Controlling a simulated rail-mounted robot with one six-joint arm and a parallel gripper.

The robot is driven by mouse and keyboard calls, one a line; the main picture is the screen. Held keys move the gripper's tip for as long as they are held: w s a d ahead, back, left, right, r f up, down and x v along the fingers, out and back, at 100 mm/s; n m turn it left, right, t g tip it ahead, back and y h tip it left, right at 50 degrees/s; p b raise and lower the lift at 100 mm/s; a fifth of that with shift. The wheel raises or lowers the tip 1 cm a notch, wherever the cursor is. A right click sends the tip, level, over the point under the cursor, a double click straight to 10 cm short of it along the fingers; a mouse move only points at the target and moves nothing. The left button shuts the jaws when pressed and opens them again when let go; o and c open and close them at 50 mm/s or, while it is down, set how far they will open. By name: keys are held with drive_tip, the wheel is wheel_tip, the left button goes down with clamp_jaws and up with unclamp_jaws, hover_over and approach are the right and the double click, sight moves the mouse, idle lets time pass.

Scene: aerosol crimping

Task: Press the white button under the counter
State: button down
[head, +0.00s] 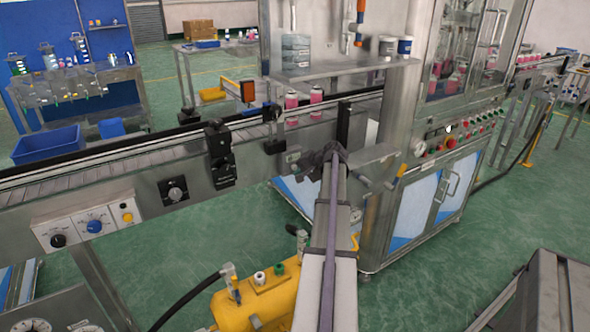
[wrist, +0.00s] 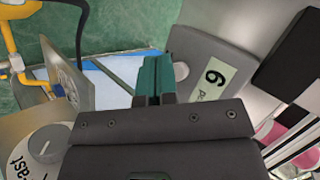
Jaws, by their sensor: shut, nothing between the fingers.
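In the wrist view, the two teal fingers of my gripper (wrist: 156,64) are together and empty. Their tips lie left of a grey box (wrist: 208,78) with a pale label bearing a large digit, which may be the counter.
The conveyor (head: 110,165) crosses from the left, with pink cans (head: 291,104) on it. A control box with knobs (head: 92,222) hangs on its front. A yellow tank (head: 262,300) stands below. A steel cabinet with a button panel (head: 455,140) stands right of my arm.

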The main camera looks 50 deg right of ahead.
drive_tip(key=shift+w+d, duration=0.1)
drive_tip(key=shift+w, duration=0.1)
drive_tip(key=shift+w+d, duration=0.15)
drive_tip(key=shift+w, duration=0.25)
idle(0.6)
idle(0.3)
drive_tip(key=shift+s+a, duration=0.3)
drive_tip(key=shift+s, duration=0.5)
drive_tip(key=s, duration=0.1)
drive_tip(key=s+a, duration=0.1)
drive_tip(key=s, duration=0.2)
drive_tip(key=shift+s+a, duration=0.35)
drive_tip(key=shift+a, duration=0.05)
idle(0.3)
